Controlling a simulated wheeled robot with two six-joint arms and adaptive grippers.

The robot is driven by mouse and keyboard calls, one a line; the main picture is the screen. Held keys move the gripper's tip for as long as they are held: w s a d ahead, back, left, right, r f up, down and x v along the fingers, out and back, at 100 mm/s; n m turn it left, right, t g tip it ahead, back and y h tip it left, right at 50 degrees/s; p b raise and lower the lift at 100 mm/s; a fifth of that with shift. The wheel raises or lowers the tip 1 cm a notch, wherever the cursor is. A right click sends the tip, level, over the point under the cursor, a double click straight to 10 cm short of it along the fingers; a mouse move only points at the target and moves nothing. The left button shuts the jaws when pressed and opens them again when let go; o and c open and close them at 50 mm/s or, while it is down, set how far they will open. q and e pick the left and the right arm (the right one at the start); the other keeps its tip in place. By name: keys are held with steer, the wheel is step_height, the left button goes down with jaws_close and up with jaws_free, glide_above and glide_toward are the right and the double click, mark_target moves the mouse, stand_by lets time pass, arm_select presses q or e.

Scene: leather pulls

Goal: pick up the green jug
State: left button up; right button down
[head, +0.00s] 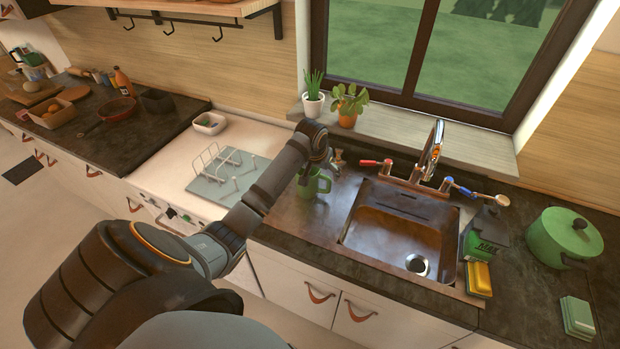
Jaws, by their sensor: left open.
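A green jug (312,184) with a handle on its right side stands upright on the dark counter, left of the sink. My left arm reaches over from the left, and my left gripper (335,162) is just above and behind the jug's rim, slightly to the right. The gripper is open. It is small in the view, and I cannot tell whether a finger touches the jug. The arm and gripper hide part of the jug's top. My right gripper is not in view.
The sink (398,222) and its tap (432,150) are right of the jug. A dish rack (222,170) stands to the left. Two potted plants (349,107) sit on the sill behind. A green pot (563,238) and sponges (479,279) are at the right.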

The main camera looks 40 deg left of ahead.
mark_target(324, 176)
arm_select(q)
steer(key=shift+w+f, duration=0.1)
steer(key=shift+f, duration=0.15)
steer(key=p+x, duration=0.2)
steer(key=x, duration=0.2)
steer(key=shift+w+f, duration=0.1)
steer(key=shift+f, duration=0.2)
steer(key=shift+w+f, duration=0.15)
steer(key=shift+f, duration=0.15)
steer(key=shift+r, duration=0.1)
jaws_close()
